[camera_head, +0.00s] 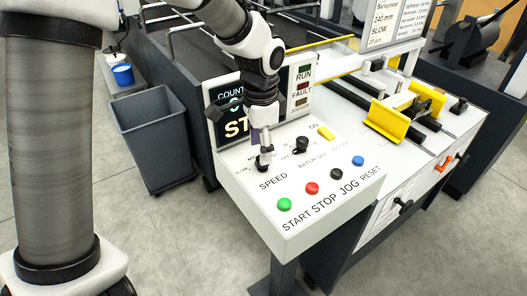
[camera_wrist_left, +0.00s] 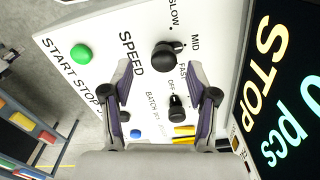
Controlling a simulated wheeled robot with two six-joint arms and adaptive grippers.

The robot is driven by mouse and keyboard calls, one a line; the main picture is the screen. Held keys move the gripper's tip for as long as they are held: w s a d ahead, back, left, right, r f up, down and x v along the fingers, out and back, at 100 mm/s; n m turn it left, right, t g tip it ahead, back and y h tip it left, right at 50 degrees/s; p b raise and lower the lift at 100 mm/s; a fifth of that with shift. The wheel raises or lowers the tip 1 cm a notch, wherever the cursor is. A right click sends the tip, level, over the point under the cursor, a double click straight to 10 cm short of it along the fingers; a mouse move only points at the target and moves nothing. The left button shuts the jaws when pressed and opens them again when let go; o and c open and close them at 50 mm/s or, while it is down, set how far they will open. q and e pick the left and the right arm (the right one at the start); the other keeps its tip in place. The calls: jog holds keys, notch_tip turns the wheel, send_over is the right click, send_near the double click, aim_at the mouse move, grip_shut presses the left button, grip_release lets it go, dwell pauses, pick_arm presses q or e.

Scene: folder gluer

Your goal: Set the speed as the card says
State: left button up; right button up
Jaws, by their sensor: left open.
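The black speed knob (camera_wrist_left: 164,57) shows in the left wrist view on the white panel, between the word SPEED and the marks SLOW, MID and FAST. Its pointer appears to face MID. My left gripper (camera_wrist_left: 162,84) is open, its fingers apart on either side below the knob in that view, with nothing between them. In the head view, my left gripper (camera_head: 263,158) hangs low over the panel's speed area and hides most of the knob. The white card (camera_head: 387,25) reads 240 mm, SLOW and 20 pcs. My right gripper is not in view.
A second black knob (camera_head: 302,144) is marked BATCH. The green START (camera_head: 284,204), red STOP (camera_head: 312,188), black JOG (camera_head: 338,173) and blue RESET (camera_head: 358,160) buttons line the panel front. The display (camera_wrist_left: 285,100) shows STOP and 0 pcs. A grey bin (camera_head: 153,135) stands left.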

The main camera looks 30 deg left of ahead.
pick_arm(q)
jog(key=f, duration=0.2)
jog(key=w+f, duration=0.1)
jog(key=shift+w+f, duration=0.2)
jog(key=shift+f, duration=0.2)
jog(key=shift+s+r, duration=0.15)
jog(key=shift+s, duration=0.25)
jog(key=c, duration=0.4)
grip_shut()
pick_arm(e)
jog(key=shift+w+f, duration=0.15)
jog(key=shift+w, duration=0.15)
